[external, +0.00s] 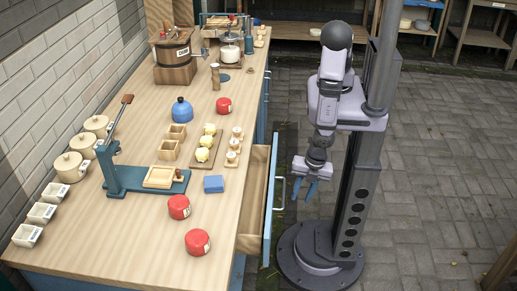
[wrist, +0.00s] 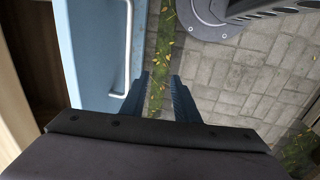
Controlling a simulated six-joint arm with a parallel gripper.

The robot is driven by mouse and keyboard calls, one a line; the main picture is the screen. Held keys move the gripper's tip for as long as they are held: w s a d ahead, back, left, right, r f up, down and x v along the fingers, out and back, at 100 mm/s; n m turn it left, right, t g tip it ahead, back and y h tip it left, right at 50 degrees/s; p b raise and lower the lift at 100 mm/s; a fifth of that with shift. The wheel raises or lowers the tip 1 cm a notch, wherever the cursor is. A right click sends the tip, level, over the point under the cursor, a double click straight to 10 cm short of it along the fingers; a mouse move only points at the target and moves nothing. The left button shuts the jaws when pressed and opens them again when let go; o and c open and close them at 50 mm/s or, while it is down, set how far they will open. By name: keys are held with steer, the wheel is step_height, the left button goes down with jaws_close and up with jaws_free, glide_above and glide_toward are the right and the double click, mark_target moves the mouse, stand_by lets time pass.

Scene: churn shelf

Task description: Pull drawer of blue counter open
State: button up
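The blue counter (external: 236,270) has a wooden top and one drawer (external: 256,190) that stands pulled out on its right side. The drawer has a blue front (external: 270,200) with a pale bar handle (external: 281,190); the wooden inside that shows looks empty. In the wrist view the blue front (wrist: 92,45) and handle (wrist: 126,50) are at the upper left. My gripper (external: 303,193) is just right of the handle, fingers pointing down. In the wrist view my gripper (wrist: 160,82) is open, with a gap between its fingers and nothing in it. The handle lies outside them, to the left.
On the counter top stand red canisters (external: 179,207), a blue sponge-like block (external: 213,184), a teal press (external: 130,178), crocks, cups and a wooden churn (external: 175,58). The paved floor (external: 430,160) right of my base is clear. Wooden shelves (external: 480,38) stand at the back.

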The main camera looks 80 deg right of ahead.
steer(key=shift+r, duration=0.1)
step_height(320, 180, up, 7)
steer(key=s+p, duration=0.1)
steer(key=p, duration=0.3)
steer(key=shift+s, duration=0.15)
steer(key=shift+r, duration=0.1)
